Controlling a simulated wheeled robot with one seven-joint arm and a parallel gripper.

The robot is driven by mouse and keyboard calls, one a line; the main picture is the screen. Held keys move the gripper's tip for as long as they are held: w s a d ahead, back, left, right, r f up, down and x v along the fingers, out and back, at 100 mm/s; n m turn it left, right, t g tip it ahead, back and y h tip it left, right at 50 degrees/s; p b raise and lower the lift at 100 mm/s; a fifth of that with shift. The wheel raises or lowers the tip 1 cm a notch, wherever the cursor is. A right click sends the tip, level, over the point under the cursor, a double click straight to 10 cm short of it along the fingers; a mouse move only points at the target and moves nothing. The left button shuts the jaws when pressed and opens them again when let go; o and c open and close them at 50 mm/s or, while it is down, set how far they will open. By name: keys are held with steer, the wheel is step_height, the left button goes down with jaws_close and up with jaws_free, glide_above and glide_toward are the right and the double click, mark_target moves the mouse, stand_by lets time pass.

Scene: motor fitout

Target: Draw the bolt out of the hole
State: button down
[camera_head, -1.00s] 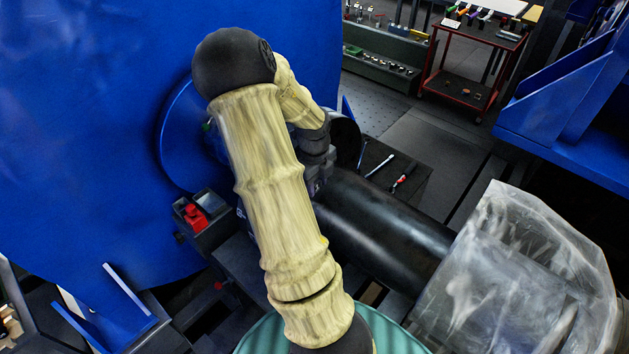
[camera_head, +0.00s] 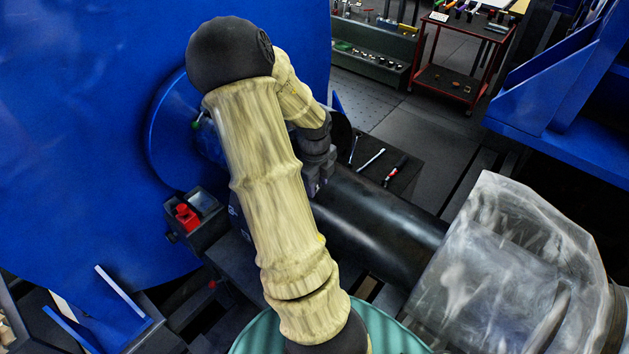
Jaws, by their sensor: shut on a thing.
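My forearm covers part of this area. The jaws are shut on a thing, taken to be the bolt. The bolt and its hole cannot be made out, being hidden behind my arm and gripper. A round blue flange (camera_head: 172,140) on the big blue housing (camera_head: 90,100) shows to the left of my arm.
A small dark box with a red part (camera_head: 187,217) sits left of my arm. Hand tools (camera_head: 370,160) lie on a dark surface beyond the cylinder. A cloudy clear cover (camera_head: 500,260) stands at the right. A red cart (camera_head: 465,60) and blue racks (camera_head: 570,110) stand further back.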

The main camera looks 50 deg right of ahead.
steer(key=shift+s+d, duration=0.1)
steer(key=shift+s, duration=0.9)
steer(key=shift+s, duration=0.35)
steer(key=shift+s+d+b, duration=0.1)
steer(key=shift+s+b, duration=0.3)
steer(key=shift+s, duration=0.3)
